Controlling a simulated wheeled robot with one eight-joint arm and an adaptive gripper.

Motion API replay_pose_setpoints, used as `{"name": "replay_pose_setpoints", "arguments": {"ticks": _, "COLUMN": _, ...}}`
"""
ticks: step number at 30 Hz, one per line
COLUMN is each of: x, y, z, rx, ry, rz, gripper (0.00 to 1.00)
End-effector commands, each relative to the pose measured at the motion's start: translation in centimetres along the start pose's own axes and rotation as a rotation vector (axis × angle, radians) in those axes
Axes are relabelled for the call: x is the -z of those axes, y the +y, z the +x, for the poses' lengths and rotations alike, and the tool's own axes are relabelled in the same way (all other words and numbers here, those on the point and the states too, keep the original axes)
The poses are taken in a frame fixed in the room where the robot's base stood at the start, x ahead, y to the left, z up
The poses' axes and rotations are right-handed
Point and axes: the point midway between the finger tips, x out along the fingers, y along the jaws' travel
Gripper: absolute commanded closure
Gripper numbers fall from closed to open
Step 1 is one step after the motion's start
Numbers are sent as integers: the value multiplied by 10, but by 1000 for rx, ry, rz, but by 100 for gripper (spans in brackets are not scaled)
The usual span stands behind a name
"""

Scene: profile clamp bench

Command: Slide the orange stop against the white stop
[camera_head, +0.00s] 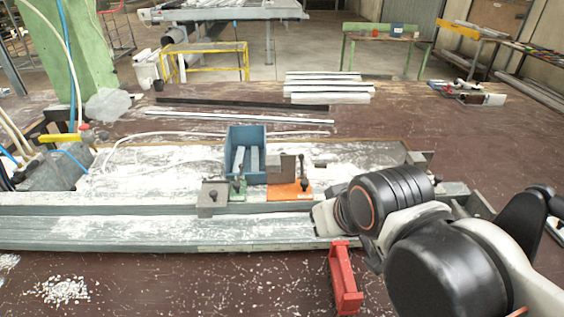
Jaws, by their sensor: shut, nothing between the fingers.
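The orange stop (290,193) sits on the bench rail, with an upright grey-brown plate and a dark knobbed screw on it. A green stop (238,191) with a grey plate (212,198) stands a little to its left, apart from it. I cannot pick out the white stop for certain. A pale piece (324,217) shows right of the orange stop, at the end of my arm; I cannot tell whether it is a stop or part of my arm. My arm covers the rail there. My gripper's fingers are not visible.
A blue bin (246,141) with pale bars stands just behind the stops. A red bracket (345,282) lies in front of the rail, beside my arm. White chips (63,289) lie at the front left. The rail left of the grey plate is free of stops.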

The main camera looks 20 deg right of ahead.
Motion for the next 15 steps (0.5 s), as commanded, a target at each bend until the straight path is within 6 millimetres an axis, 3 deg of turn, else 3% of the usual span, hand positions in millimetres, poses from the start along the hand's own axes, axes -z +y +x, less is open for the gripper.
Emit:
{"name": "replay_pose_setpoints", "arguments": {"ticks": 5, "x": 0, "y": 0, "z": 0, "rx": 0, "ry": 0, "rz": 0, "gripper": 100}}
{"name": "replay_pose_setpoints", "arguments": {"ticks": 10, "x": 8, "y": 1, "z": -3, "rx": -1, "ry": -14, "rz": -12, "gripper": 61}}
{"name": "replay_pose_setpoints", "arguments": {"ticks": 15, "x": 41, "y": 5, "z": -10, "rx": -4, "ry": -81, "rz": -69, "gripper": 59}}
